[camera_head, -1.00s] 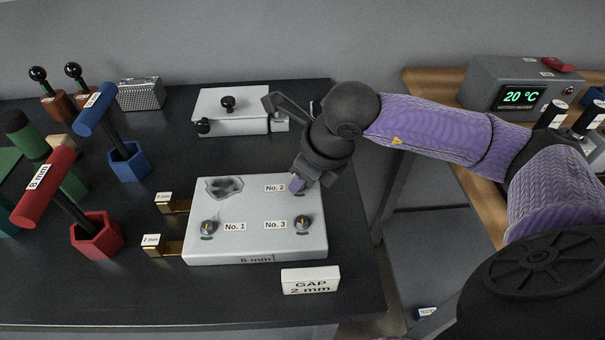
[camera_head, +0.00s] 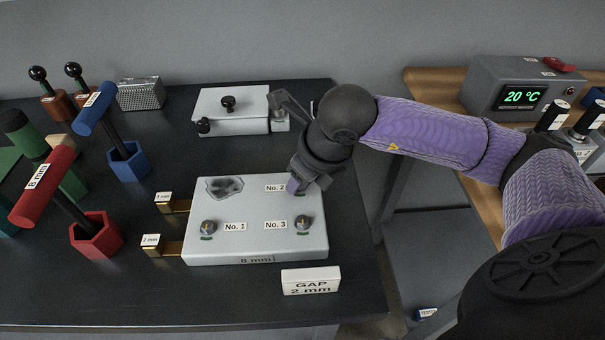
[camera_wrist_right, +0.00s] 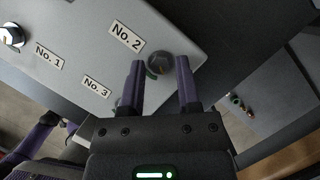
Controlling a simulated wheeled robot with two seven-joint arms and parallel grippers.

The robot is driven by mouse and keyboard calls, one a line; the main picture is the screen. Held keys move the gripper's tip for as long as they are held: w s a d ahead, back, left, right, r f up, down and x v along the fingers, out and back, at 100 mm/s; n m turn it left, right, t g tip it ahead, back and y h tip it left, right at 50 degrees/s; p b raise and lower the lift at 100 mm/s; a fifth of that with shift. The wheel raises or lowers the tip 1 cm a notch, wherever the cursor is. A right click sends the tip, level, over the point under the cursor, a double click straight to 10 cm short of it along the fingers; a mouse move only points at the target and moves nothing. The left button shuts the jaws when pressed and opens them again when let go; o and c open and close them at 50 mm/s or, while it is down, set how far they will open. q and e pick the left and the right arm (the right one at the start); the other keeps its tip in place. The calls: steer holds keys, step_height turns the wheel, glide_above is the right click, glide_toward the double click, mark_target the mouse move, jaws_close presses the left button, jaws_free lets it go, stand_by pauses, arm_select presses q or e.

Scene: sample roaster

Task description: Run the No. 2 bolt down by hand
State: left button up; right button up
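The pale metal block (camera_head: 255,215) lies on the dark bench, marked 8 mm on its front. The No. 2 bolt (camera_wrist_right: 161,66) is a dark round head with a green mark beside it, near the block's far right corner; in the head view my right gripper mostly hides it. My right gripper (camera_head: 297,184) reaches down over it. In the right wrist view its two purple fingers (camera_wrist_right: 161,62) stand apart with the bolt head between their tips and gaps showing on both sides. The No. 1 bolt (camera_head: 208,227) and No. 3 bolt (camera_head: 303,224) sit nearer the front. My left gripper is out of view.
Two brass gauges (camera_head: 172,248) touch the block's left side. A GAP 2 mm sign (camera_head: 311,281) stands in front. Red (camera_head: 96,237) and blue (camera_head: 128,162) hex-ended T-handle tools stand left. A pale box (camera_head: 230,111) is behind. The bench's right edge is close to the block.

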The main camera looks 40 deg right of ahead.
steer(key=shift+o, duration=0.9)
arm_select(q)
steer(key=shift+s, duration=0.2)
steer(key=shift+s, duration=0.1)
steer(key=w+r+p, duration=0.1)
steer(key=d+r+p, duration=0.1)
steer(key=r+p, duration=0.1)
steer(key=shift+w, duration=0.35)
arm_select(e)
steer(key=v, duration=0.9)
steer(key=shift+s+r, duration=0.25)
steer(key=shift+r, duration=0.1)
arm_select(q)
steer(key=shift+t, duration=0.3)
